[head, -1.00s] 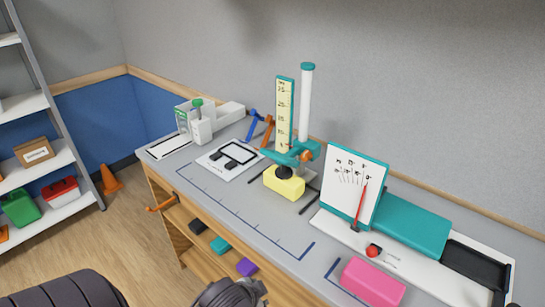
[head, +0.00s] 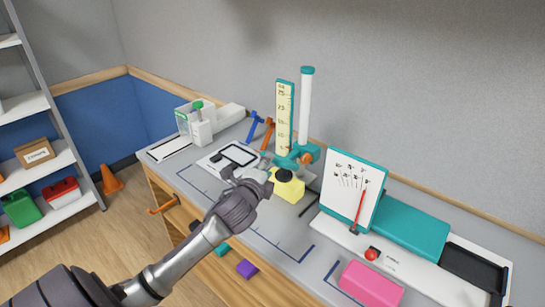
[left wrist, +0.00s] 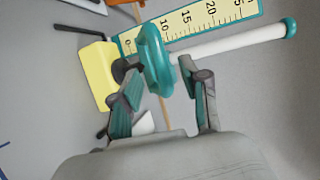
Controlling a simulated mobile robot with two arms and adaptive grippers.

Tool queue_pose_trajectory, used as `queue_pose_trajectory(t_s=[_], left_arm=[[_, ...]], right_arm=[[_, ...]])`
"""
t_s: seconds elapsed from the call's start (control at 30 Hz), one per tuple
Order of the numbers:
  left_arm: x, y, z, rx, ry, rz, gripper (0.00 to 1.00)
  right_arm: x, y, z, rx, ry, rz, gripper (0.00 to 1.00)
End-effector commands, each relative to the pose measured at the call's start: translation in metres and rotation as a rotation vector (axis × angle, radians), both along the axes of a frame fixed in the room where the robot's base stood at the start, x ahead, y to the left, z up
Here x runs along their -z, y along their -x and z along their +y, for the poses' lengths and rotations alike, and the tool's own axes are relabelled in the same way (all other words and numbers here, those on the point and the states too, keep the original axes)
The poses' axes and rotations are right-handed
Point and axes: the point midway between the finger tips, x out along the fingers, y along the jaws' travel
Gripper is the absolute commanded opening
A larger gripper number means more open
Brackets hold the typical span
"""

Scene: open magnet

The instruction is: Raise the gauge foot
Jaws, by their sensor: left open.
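The height gauge has a white post (head: 304,105) with a teal cap, beside a cream scale (head: 285,112). Its teal foot (head: 291,161) sits low on the post, just above a yellow block (head: 288,188). My left gripper (head: 258,172) reaches in from the front left, close to the foot. In the left wrist view the open fingers (left wrist: 156,66) stand on either side of the teal foot part (left wrist: 155,58); I cannot tell whether they touch it. The yellow block (left wrist: 98,75) also shows there. My right gripper is not in view.
An orange knob (head: 306,158) is at the post. A black-framed white plate (head: 215,160) lies left of the gauge.

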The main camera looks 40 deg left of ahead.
Motion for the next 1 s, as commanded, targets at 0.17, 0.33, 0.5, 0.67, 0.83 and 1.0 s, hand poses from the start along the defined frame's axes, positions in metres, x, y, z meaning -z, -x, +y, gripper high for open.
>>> queue_pose_trajectory(t_s=[0.17, 0.33, 0.5, 0.67, 0.83, 1.0], left_arm=[[0.004, -0.031, 0.01, -0.002, 0.003, 0.0, 0.45], [0.008, -0.047, 0.015, -0.001, 0.003, -0.001, 0.45], [0.011, -0.051, 0.017, 0.0, 0.002, 0.0, 0.45], [0.011, -0.051, 0.017, 0.0, 0.002, 0.0, 0.45], [0.01, -0.051, 0.017, 0.0, 0.002, 0.0, 0.24], [0.01, -0.051, 0.017, 0.0, 0.002, 0.0, 0.0]], right_arm=[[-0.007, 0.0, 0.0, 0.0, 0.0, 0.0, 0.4], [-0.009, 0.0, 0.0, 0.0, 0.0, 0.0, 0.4], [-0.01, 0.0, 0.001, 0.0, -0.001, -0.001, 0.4], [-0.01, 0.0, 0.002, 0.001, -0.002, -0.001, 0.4], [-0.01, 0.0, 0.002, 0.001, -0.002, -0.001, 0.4], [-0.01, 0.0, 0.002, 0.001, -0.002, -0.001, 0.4]])
